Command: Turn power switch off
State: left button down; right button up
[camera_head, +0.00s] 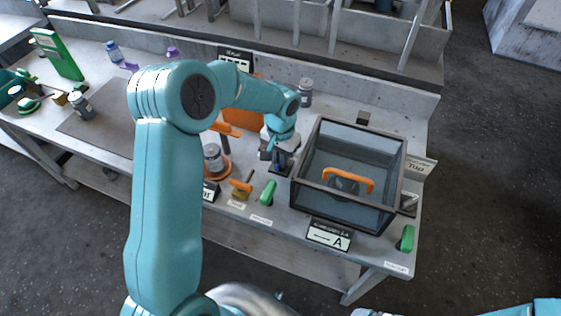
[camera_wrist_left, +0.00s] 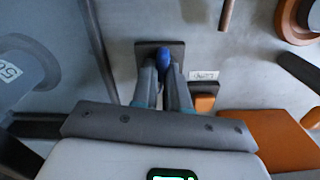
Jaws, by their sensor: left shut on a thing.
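The power switch appears to be a small blue lever (camera_wrist_left: 163,53) on a dark plate (camera_wrist_left: 176,47) fixed to the grey bench, in the left wrist view. My left gripper (camera_wrist_left: 164,73) is shut on this blue lever, with one finger on each side of it. In the head view my left gripper (camera_head: 279,156) reaches down just left of the glass-walled box, and a bit of the blue lever (camera_head: 278,168) shows below it. The fingers hide part of the lever, and its on or off position cannot be told. My right gripper is out of view.
A dark-framed clear box (camera_head: 350,220) with an orange handle (camera_head: 348,180) stands close right of the gripper. A jar (camera_head: 212,158) on an orange round base and an orange block (camera_head: 243,119) stand to the left.

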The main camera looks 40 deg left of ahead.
pick_arm(q)
jog(key=n+b, duration=0.3)
jog(key=n, duration=0.1)
jog(key=shift+f+n, duration=0.1)
jog(key=shift+n, duration=0.2)
jog(key=shift+n+b, duration=0.95)
jog(key=shift+n, duration=0.75)
jog(key=shift+r+n, duration=0.2)
jog(key=shift+n, duration=0.1)
jog(key=c, duration=1.1)
grip_release()
jog(key=shift+c, duration=0.2)
notch_tip(320, 180, up, 16)
jog(key=p, duration=0.1)
jog(key=shift+r, duration=0.2)
